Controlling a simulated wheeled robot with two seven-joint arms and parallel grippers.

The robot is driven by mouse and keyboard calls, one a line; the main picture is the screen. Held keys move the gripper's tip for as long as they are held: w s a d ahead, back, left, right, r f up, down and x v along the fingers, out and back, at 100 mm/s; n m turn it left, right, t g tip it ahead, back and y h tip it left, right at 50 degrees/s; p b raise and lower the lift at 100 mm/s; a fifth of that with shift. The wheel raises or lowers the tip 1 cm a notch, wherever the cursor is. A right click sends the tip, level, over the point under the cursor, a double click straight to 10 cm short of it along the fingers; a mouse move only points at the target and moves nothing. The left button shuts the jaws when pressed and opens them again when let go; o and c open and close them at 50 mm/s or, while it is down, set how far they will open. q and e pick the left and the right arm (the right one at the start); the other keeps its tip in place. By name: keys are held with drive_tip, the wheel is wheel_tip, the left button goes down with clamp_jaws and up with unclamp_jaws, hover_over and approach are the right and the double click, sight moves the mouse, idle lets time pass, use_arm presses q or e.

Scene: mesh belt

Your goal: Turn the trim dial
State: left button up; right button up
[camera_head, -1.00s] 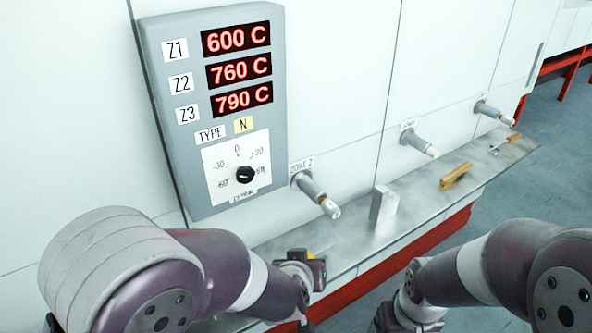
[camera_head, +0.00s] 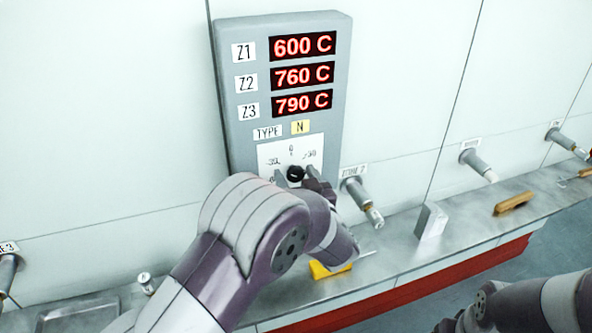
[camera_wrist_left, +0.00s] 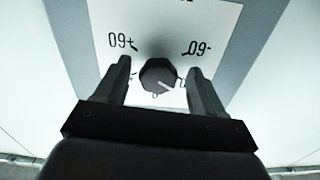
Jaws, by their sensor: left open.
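The trim dial is a black knob (camera_head: 295,174) on a white scale plate low on the grey control box (camera_head: 240,105). In the left wrist view the knob (camera_wrist_left: 158,75) sits between the two fingers, with a light pointer mark on its face. My left gripper (camera_head: 296,178) is open, one finger on each side of the knob; gaps show between fingers and knob. My left forearm hides the lower part of the scale plate. The scale marks appear upside down in the left wrist view. My right gripper is out of view; only part of my right arm shows at the lower right.
The box displays read 600 C, 760 C and 790 C. A metal ledge (camera_head: 385,262) runs below, holding a grey block (camera_head: 430,221), a brass-coloured piece (camera_head: 514,203) and a yellow piece (camera_head: 328,270). A fitting (camera_head: 362,201) protrudes right of the box.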

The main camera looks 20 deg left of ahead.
use_arm(q)
drive_tip(key=shift+w+a, duration=0.2)
drive_tip(key=shift+w+d, duration=0.1)
drive_tip(key=shift+d, duration=0.05)
drive_tip(key=c, duration=1.1)
drive_tip(key=shift+o, duration=0.2)
drive_tip(key=shift+f+n+b, duration=0.2)
drive_tip(key=shift+n+b, duration=0.4)
drive_tip(key=shift+b, duration=0.3)
drive_tip(key=n+b, duration=0.8)
drive_tip(key=b, duration=0.2)
drive_tip(key=shift+f, duration=0.1)
drive_tip(key=shift+r+n+b, duration=0.2)
drive_tip(key=shift+n+b, duration=1.2)
drive_tip(key=shift+b, duration=0.1)
